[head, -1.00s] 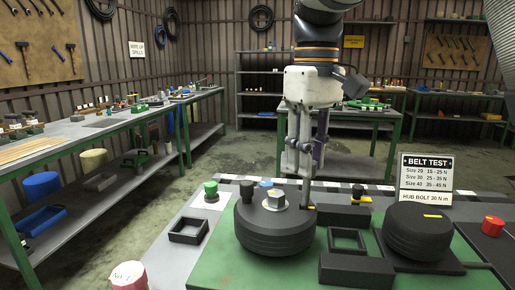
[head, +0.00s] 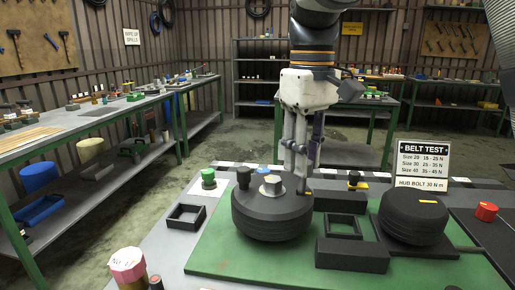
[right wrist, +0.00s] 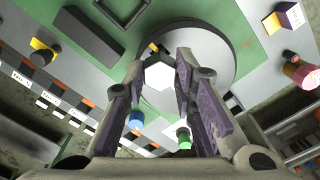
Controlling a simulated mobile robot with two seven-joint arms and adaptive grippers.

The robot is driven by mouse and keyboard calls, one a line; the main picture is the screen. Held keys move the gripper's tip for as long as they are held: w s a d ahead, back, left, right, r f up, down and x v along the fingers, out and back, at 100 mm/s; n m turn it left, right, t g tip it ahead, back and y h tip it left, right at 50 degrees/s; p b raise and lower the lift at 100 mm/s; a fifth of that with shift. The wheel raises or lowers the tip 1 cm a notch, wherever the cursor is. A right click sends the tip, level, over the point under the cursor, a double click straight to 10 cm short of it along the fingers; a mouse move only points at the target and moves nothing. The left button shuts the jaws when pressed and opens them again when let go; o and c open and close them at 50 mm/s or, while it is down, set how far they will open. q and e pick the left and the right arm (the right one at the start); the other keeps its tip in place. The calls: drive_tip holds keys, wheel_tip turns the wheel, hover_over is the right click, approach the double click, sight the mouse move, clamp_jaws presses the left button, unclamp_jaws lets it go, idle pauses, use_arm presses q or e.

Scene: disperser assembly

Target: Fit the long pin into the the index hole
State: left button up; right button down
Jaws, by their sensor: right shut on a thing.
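My right gripper (head: 303,188) points down over the disc, just right of the bolt. In the right wrist view my right gripper (right wrist: 168,52) reaches across the disc (right wrist: 215,48) past the hex bolt (right wrist: 158,74), close to a small yellow mark. It is shut on the long pin, but the fingers largely hide it. I cannot make out the index hole. My left gripper is not in view.
A second black disc (head: 412,218) stands at the right, by a belt test sign (head: 422,163). Square black frames (head: 187,216) and a black block (head: 352,254) lie near the first disc. A green knob (head: 208,178) and a pink-topped cylinder (head: 128,266) stand at the left.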

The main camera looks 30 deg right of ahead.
drive_tip(key=shift+f, duration=1.75)
drive_tip(key=c, duration=1.2)
unclamp_jaws()
drive_tip(key=shift+c, duration=0.2)
wheel_tip(320, 180, up, 12)
drive_tip(key=shift+r, duration=0.1)
